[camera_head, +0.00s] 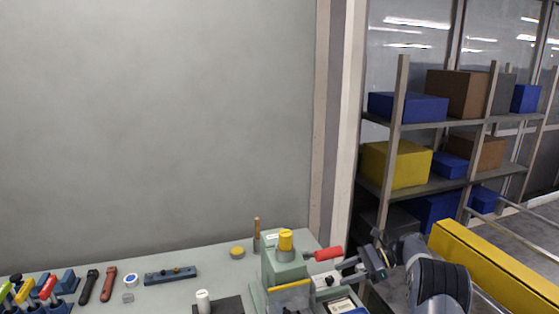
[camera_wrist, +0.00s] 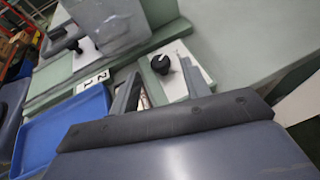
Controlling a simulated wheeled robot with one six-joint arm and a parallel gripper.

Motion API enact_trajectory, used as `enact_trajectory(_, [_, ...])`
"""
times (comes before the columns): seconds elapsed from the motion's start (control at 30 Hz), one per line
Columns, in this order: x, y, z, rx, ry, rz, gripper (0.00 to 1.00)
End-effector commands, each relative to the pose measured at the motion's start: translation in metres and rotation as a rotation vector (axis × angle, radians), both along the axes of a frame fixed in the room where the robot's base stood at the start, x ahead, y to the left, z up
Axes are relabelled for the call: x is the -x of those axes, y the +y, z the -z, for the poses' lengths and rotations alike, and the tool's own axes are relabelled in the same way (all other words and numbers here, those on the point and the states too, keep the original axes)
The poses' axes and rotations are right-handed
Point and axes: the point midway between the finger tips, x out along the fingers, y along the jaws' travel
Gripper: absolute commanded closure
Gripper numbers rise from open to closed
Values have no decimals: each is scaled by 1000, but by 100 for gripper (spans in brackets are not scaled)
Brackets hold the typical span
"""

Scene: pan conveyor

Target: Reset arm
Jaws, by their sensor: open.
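My gripper (camera_head: 347,273) is at the lower right of the head view, at the right side of a green machine (camera_head: 284,266) with a yellow cap and a red handle (camera_head: 324,254). In the wrist view my gripper (camera_wrist: 160,80) has its two fingers apart with nothing held between them. A white plate with a black knob (camera_wrist: 161,64) shows beyond the fingers. I cannot tell whether a finger touches the machine. My arm comes in from the lower right of the head view.
The bench (camera_head: 205,276) carries hand tools, a blue level (camera_head: 170,275), a tape roll (camera_head: 131,280) and a yellow disc (camera_head: 237,252). A blue tray (camera_wrist: 55,130) shows in the wrist view. A yellow rail (camera_head: 495,262) and shelves with boxes (camera_head: 397,163) stand at right.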

Motion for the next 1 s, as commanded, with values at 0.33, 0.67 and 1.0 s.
enact_trajectory(0.33, [-3, -54, -21, 1, -1, 2, 55])
enact_trajectory(0.67, [-2, -55, -23, -1, 5, -1, 55])
enact_trajectory(1.0, [1, -4, -3, -1, 4, -3, 55])
